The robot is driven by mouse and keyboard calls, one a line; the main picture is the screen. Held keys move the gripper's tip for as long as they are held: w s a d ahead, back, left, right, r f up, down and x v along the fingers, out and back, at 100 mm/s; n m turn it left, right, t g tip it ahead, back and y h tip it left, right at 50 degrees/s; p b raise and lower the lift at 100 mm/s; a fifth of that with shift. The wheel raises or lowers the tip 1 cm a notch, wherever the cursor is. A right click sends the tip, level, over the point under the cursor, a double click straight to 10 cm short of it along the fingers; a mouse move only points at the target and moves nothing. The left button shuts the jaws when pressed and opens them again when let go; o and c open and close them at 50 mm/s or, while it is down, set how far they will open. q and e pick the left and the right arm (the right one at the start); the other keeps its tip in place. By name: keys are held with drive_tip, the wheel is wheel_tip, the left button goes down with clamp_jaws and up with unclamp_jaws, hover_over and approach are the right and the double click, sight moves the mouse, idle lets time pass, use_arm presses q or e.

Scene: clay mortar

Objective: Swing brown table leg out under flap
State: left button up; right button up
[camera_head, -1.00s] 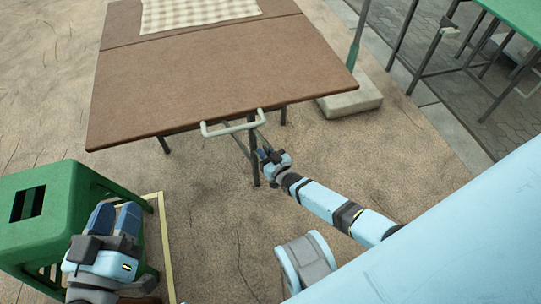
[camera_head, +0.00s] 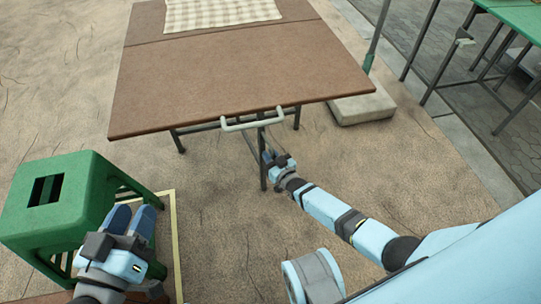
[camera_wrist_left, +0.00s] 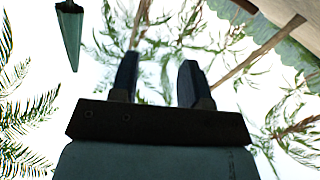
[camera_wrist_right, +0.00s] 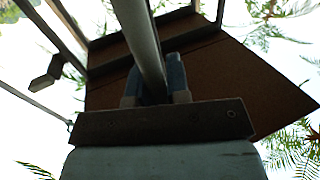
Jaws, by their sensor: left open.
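The brown table (camera_head: 215,80) stands ahead with its brown flap raised level toward me. A pale handle (camera_head: 253,123) sits at the flap's near edge. The dark metal table leg (camera_head: 263,175) stands upright just below the handle. My right gripper (camera_head: 270,160) is at this leg, low under the flap edge. In the right wrist view, the grey leg bar (camera_wrist_right: 138,35) passes between my right fingers (camera_wrist_right: 155,85), which close on both sides of it, with the brown underside above. My left gripper (camera_head: 130,218) is open and empty beside the green stool; its fingers (camera_wrist_left: 158,80) show apart.
The green stool (camera_head: 75,200) stands at the left, a pale yellow frame (camera_head: 176,245) on the ground beside it. A pole in a concrete base (camera_head: 362,109) stands right of the table. A green table (camera_head: 515,18) is at the far right. Sandy ground between is open.

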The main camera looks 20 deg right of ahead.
drive_tip(key=o, duration=0.4)
drive_tip(key=shift+c, duration=0.2)
use_arm(q)
drive_tip(key=shift+a+r+t+p, duration=0.15)
drive_tip(key=shift+r+t+p, duration=0.4)
drive_tip(key=shift+r+p, duration=0.6)
drive_tip(key=shift+a+r+t+p, duration=0.1)
drive_tip(key=shift+r+t+p, duration=0.55)
drive_tip(key=shift+r, duration=0.85)
use_arm(e)
drive_tip(key=s+d, duration=0.1)
drive_tip(key=s, duration=0.6)
drive_tip(key=shift+s+d, duration=0.15)
